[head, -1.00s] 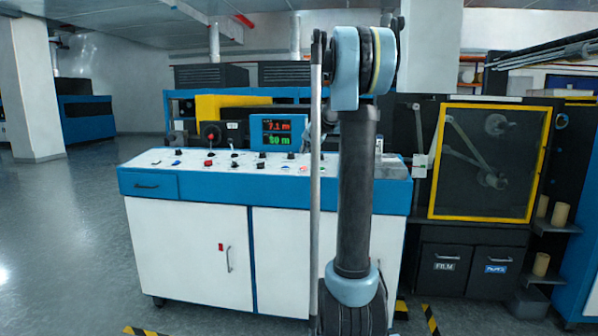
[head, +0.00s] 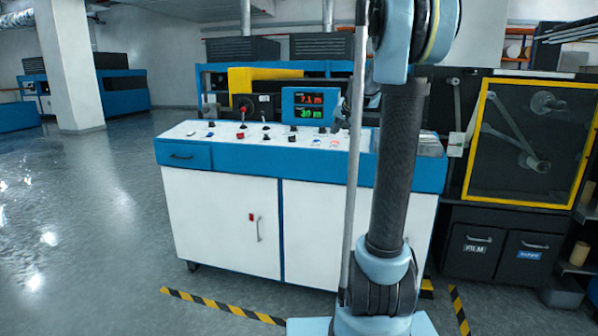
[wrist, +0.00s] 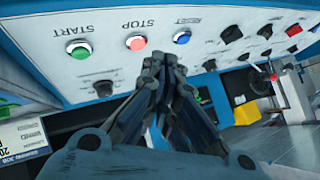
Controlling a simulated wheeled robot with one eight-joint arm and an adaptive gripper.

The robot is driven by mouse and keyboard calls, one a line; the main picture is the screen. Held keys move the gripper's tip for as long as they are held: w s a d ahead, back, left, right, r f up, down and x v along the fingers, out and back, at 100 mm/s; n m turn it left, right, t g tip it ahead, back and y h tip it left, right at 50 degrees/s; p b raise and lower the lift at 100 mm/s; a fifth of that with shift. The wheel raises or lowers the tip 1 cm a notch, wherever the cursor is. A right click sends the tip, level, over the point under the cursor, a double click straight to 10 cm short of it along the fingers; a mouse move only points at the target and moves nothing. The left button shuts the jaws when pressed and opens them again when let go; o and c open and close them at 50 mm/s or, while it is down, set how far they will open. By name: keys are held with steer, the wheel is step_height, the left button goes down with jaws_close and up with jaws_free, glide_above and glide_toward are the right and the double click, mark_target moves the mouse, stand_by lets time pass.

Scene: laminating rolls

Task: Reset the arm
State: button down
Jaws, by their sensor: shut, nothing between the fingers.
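My gripper (wrist: 163,72) shows in the wrist view, its dark fingers together and empty. It is in front of the control panel (wrist: 105,25), which appears upside down there. Near the fingertips are the green START button (wrist: 78,50), the red STOP button (wrist: 136,43) and a blue button (wrist: 182,37). I cannot tell the exact gap from fingers to panel.
The console's display (head: 309,104) shows red and green readings. A yellow-framed machine (head: 520,140) stands at the right, with dark FILM bins (head: 476,248) below. Black and yellow floor tape (head: 220,305) runs before the console. The floor (head: 80,220) at the left is open.

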steer(key=s+a+f+n+g, duration=0.1)
steer(key=s+f, duration=0.3)
steer(key=s, duration=0.5)
steer(key=s+a+f+n+g, duration=0.1)
steer(key=s+f, duration=0.2)
steer(key=s, duration=0.6)
steer(key=s+a+f+n+g, duration=0.15)
steer(key=s+f, duration=0.25)
steer(key=s, duration=0.5)
steer(key=s+d+f+g+h, duration=0.1)
steer(key=s+f+g, duration=0.1)
steer(key=s+f, duration=0.5)
steer(key=s+d+f+g+h, duration=0.1)
steer(key=s+f, duration=0.7)
steer(key=s, duration=0.8)
steer(key=shift+d+f+n+g+h, duration=0.2)
steer(key=shift+f+n+g+h, duration=0.1)
steer(key=shift+n+g, duration=0.15)
steer(key=shift+w+f, duration=0.2)
steer(key=shift+w, duration=0.2)
steer(key=c, duration=2.4)
jaws_free()
